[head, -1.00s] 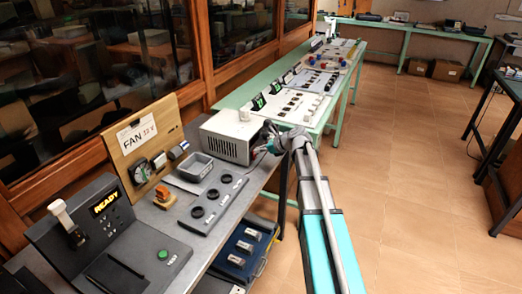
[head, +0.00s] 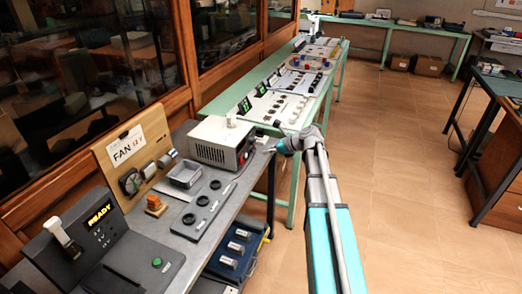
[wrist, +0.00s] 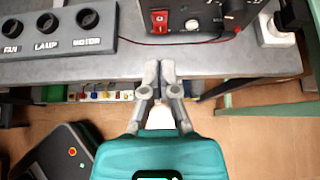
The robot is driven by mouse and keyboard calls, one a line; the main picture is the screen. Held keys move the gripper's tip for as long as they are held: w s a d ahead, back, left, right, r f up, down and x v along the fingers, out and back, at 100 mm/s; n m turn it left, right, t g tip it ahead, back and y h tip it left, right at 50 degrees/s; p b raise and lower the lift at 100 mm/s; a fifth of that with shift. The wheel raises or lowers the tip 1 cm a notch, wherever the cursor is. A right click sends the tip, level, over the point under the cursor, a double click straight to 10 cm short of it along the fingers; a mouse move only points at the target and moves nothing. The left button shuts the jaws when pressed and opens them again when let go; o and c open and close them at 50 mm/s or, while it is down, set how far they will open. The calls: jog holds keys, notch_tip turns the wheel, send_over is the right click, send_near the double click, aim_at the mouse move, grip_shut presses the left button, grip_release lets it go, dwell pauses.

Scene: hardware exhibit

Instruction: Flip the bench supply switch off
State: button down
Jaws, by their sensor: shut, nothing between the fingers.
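The bench supply (head: 222,143) is a pale box with a dark front panel, standing at the far end of the grey bench. In the wrist view its dark front (wrist: 200,8) is at the top edge, with a red rocker switch (wrist: 160,20) at its left and a round pale part beside it. The switch's on or off position is too small to tell. My gripper (wrist: 159,68) is shut and empty, its fingertips at the bench's front edge, apart from and below the switch in the picture. In the head view my gripper (head: 268,150) is just right of the supply.
Red and dark leads run from the supply's front along the bench. A green table (head: 285,130) adjoins behind.

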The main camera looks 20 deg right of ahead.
jog(key=shift+r+p+v, duration=0.2)
jog(key=shift+p+v, duration=0.4)
jog(key=shift+v, duration=0.7)
jog(key=shift+w+a, duration=0.1)
jog(key=s+a+f+n+g+h+p, duration=0.2)
jog(key=s+a+n, duration=0.4)
jog(key=s+n, duration=0.5)
jog(key=s+a+f+n+g+h+p, duration=0.2)
jog(key=s+a+n+g+h, duration=0.3)
jog(key=s+n, duration=0.6)
jog(key=a+n+h, duration=0.1)
jog(key=a+n, duration=0.1)
jog(key=n, duration=0.2)
jog(key=shift+s+a+h, duration=0.3)
jog(key=shift+a+h, duration=0.05)
jog(key=shift+h, duration=0.05)
